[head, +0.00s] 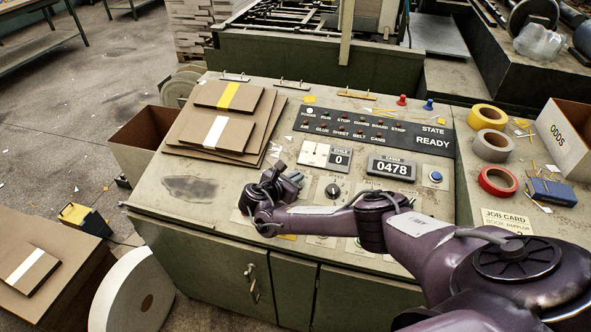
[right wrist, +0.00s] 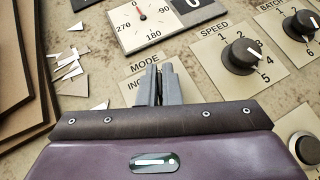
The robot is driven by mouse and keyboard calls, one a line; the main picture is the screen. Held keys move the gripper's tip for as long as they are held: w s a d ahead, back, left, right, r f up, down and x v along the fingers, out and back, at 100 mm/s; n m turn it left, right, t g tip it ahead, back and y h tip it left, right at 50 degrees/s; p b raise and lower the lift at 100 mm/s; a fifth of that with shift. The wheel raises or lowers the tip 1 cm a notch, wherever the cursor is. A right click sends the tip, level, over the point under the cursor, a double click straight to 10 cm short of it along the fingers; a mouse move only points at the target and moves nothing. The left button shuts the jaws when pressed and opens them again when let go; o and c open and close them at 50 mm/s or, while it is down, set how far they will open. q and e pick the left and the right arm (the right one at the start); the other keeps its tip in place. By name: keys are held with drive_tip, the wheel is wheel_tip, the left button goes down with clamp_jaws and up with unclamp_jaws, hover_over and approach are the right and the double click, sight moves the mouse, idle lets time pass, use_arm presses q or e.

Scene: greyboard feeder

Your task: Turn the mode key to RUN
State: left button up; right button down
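The mode plate (right wrist: 133,87) shows in the right wrist view, with the words MODE and, partly covered, INCH. My right gripper (right wrist: 163,72) reaches over this plate, and its two grey fingers stand close together with a narrow dark gap. The mode key itself and any RUN mark are hidden behind the fingers and the gripper body. I cannot tell whether the key is between the fingers. In the head view my right gripper (head: 294,179) is low over the control panel (head: 240,172), left of the speed knob. My left gripper is not in view.
The speed knob (right wrist: 240,53) and batch knob (right wrist: 300,25) are right of the fingers. A dial (right wrist: 143,17) lies beyond. Greyboard sheets (head: 265,125) are stacked on the panel's left. The state display (head: 434,142) reads READY. Tape rolls (head: 492,147) stand at right.

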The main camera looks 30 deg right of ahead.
drive_tip(key=shift+m+g, duration=0.5)
drive_tip(key=shift+m, duration=0.2)
drive_tip(key=shift+s+f+g, duration=0.1)
drive_tip(key=shift+g, duration=0.2)
drive_tip(key=c, duration=1.6)
unclamp_jaws()
drive_tip(key=p+v, duration=0.1)
drive_tip(key=v, duration=0.7)
drive_tip(key=shift+f, duration=0.15)
